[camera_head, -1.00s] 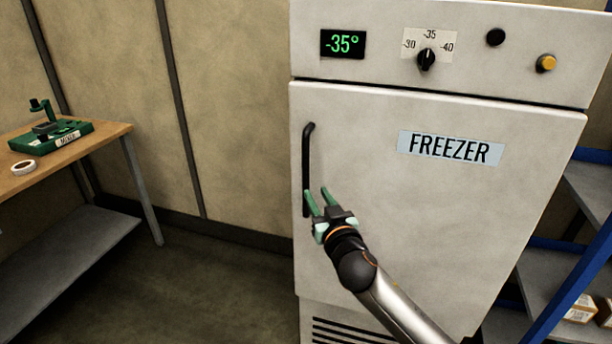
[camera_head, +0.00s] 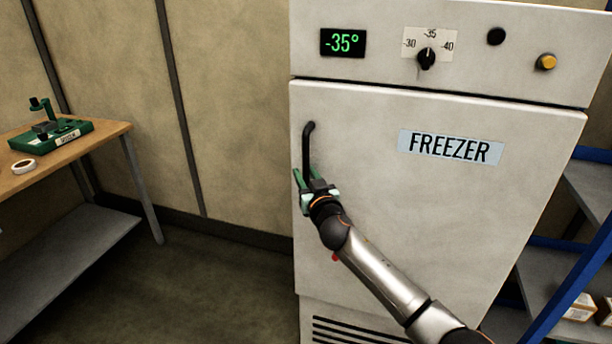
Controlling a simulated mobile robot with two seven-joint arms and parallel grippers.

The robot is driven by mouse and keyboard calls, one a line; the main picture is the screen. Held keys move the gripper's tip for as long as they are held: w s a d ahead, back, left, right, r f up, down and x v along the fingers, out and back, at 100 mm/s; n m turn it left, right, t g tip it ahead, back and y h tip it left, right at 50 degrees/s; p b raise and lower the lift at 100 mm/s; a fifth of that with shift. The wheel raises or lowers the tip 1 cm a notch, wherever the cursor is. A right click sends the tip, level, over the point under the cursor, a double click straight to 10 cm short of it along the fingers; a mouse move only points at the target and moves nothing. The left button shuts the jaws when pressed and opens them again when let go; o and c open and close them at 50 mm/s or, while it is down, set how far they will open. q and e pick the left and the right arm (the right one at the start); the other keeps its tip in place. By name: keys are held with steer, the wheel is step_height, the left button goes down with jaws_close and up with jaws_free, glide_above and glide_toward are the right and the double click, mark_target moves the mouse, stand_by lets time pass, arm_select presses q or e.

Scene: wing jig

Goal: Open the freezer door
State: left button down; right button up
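The freezer door (camera_head: 440,210) is a pale panel with a FREEZER label (camera_head: 450,147), and it is shut. Its black vertical bar handle (camera_head: 307,143) is near the door's left edge. My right gripper (camera_head: 304,176) is at the lower part of the handle, with its green fingers apart, one on each side of the bar. The handle's lower end is hidden by the gripper. I cannot tell whether the fingers touch the bar. My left gripper is not in view.
Above the door are a -35° display (camera_head: 343,43), a dial (camera_head: 427,58) and a yellow button (camera_head: 546,62). A wooden table (camera_head: 95,137) with a green device (camera_head: 50,133) stands at left. A blue-framed shelf (camera_head: 575,290) stands at right. Floor left of the freezer is clear.

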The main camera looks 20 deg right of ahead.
jaws_close()
stand_by(1.4)
